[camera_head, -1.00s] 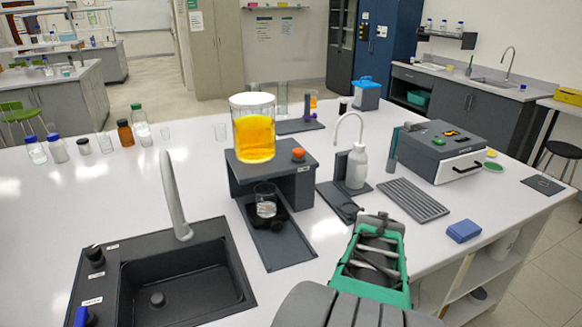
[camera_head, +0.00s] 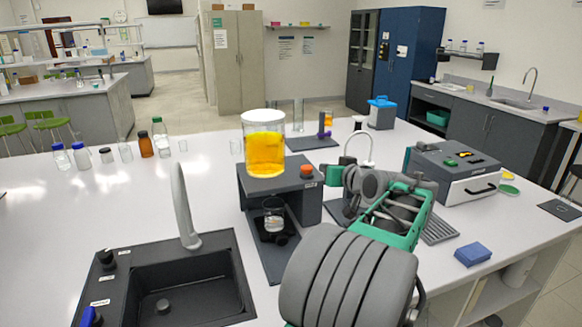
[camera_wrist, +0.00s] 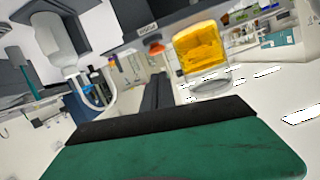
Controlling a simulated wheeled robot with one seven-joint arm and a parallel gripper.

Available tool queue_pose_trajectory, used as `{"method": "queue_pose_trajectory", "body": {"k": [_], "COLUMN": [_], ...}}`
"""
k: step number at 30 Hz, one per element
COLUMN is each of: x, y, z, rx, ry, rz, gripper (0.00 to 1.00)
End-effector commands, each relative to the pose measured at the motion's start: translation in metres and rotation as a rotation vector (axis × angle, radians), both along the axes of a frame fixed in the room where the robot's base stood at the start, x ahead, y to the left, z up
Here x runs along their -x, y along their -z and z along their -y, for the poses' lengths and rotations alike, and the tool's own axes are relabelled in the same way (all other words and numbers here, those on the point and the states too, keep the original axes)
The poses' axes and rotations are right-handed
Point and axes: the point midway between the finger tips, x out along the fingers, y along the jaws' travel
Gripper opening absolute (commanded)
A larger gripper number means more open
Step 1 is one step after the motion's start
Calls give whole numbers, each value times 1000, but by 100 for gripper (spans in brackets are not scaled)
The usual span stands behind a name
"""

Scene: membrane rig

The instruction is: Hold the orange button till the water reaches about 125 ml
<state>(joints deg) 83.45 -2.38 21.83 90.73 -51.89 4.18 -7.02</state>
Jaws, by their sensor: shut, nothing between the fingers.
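My gripper (camera_head: 332,176) is shut and empty, to the right of the button. Its dark fingers (camera_wrist: 158,84) are together in the wrist view.
A sink (camera_head: 190,285) with a curved tap (camera_head: 183,205) is at the front left. A grey instrument box (camera_head: 455,172) and a blue block (camera_head: 473,254) are at the right. Several bottles stand at the back left. My arm partly hides the wash bottle area.

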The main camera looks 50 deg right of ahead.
Motion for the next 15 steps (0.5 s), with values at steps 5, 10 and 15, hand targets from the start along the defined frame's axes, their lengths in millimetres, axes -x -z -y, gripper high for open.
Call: {"method": "queue_pose_trajectory", "body": {"k": [5, 10, 15], "x": [-5, -8, -11], "y": [-25, -24, -23], "z": [5, 2, 3], "rx": [84, 87, 85], "ry": [4, -4, -6], "rz": [81, 75, 74], "gripper": [0, 0, 0]}}
